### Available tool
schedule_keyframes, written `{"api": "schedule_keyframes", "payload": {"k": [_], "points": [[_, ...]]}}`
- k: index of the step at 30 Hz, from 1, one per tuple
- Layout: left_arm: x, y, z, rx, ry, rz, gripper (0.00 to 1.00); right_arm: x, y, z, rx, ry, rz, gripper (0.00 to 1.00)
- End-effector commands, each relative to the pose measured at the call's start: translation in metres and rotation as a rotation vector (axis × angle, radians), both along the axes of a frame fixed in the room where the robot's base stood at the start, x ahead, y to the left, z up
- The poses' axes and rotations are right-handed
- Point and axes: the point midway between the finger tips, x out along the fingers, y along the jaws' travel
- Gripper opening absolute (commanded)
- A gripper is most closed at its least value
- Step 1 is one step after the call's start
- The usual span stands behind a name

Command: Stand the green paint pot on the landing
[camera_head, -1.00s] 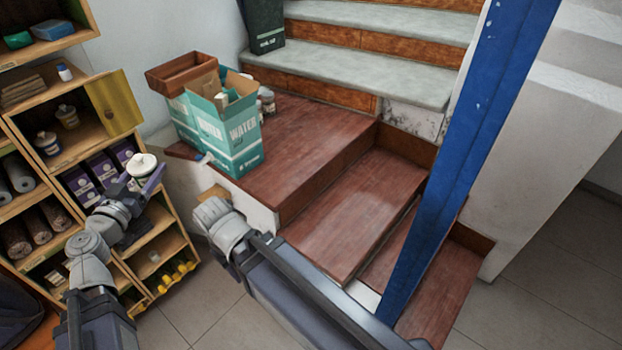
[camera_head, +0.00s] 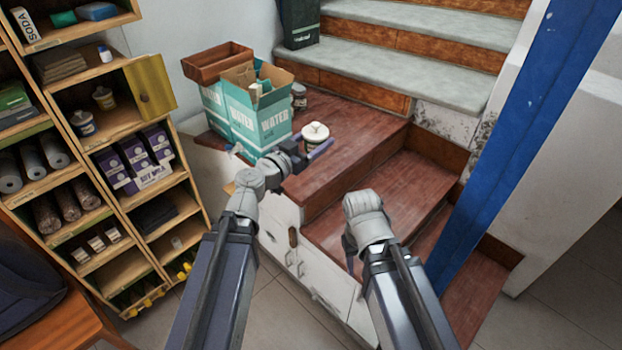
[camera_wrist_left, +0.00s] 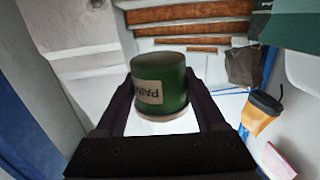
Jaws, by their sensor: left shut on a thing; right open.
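The green paint pot (camera_wrist_left: 160,80) sits between the fingers of my left gripper (camera_wrist_left: 160,112) in the left wrist view, its pale label visible. In the head view the pot (camera_head: 315,134) shows a white lid, and my left gripper (camera_head: 308,151) is shut on it. The pot looks upright and appears over the front part of the landing (camera_head: 368,128), a reddish-brown wooden platform. I cannot tell whether its base touches the wood. My right gripper (camera_head: 350,248) is open and empty, in front of the lower wooden steps, and partly hidden by its wrist.
Teal water cartons (camera_head: 258,112) and a brown wooden box (camera_head: 217,64) stand at the landing's left, with small jars (camera_head: 299,97) behind. The landing is clear right of the pot. A blue post (camera_head: 520,140) stands right. A filled shelf unit (camera_head: 105,150) stands left.

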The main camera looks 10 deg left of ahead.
Motion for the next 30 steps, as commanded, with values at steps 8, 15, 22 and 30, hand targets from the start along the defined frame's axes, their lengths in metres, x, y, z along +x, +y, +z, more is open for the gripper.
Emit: {"api": "schedule_keyframes", "payload": {"k": [8, 15, 22, 30], "points": [[0.013, 0.024, -0.108, 0.005, 0.011, 0.142, 0.0, 0.0, 0.0, -0.106, -0.002, -0.001, 0.001, 0.5], [0.022, 0.047, -0.183, 0.005, 0.012, 0.269, 0.0, 0.0, -0.001, -0.18, -0.003, -0.001, 0.001, 0.5], [0.027, 0.067, -0.248, 0.001, 0.006, 0.38, 0.0, 0.0, -0.001, -0.246, -0.004, -0.001, 0.002, 0.5], [0.029, 0.082, -0.289, 0.0, -0.004, 0.46, 0.0, 0.0, -0.001, -0.289, -0.005, -0.001, 0.002, 0.5]]}}
